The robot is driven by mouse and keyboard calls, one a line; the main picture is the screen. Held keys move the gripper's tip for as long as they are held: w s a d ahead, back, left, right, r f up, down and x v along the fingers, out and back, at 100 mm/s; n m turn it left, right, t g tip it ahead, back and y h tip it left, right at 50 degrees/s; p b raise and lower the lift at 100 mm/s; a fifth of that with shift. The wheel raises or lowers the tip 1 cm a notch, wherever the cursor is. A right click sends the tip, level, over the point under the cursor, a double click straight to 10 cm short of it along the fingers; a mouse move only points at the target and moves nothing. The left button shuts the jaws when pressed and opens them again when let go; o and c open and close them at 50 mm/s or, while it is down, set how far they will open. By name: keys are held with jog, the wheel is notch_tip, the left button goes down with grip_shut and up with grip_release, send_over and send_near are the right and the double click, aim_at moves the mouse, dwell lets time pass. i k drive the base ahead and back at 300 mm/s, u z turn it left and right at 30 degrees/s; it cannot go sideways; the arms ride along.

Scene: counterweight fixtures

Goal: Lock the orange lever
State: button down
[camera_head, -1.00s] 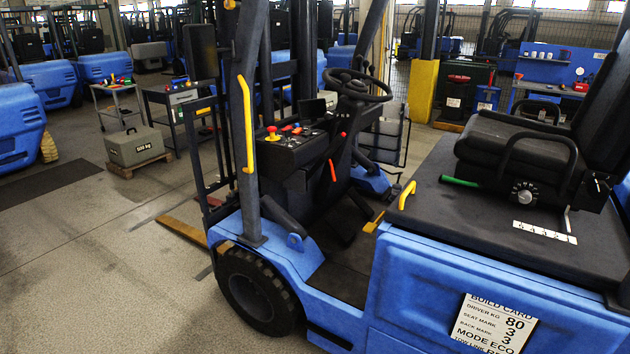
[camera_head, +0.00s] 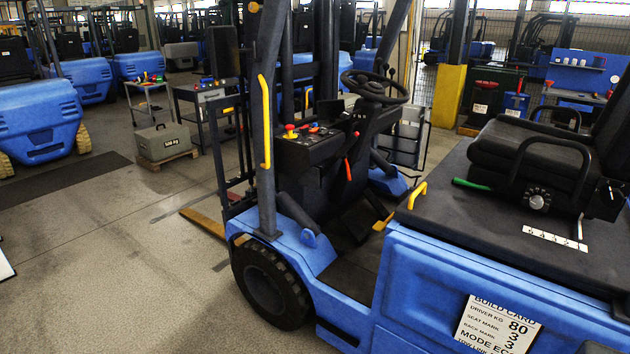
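The orange lever (camera_head: 348,168) is a short orange-red handle on the right side of the dark console, below the steering wheel (camera_head: 375,86) of a blue forklift (camera_head: 450,275). It stands close to upright, leaning a little. Whether it is locked cannot be told from here. My gripper is not in view. A small dark shape at the bottom right edge is too cut off to name.
The forklift's dark front post with a yellow grab handle (camera_head: 265,120) stands left of the console. The seat (camera_head: 530,150) and blue side body are at the right. A 500 kg block (camera_head: 163,143) sits on a pallet. Floor at the left is open.

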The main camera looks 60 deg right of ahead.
aim_at(345, 158)
jog(key=z, duration=1.1)
jog(key=k, duration=0.1)
jog(key=u, duration=2.45)
jog(key=k, duration=0.9)
jog(key=z, duration=3.5)
jog(key=i, duration=0.1)
jog(key=u, duration=1.5)
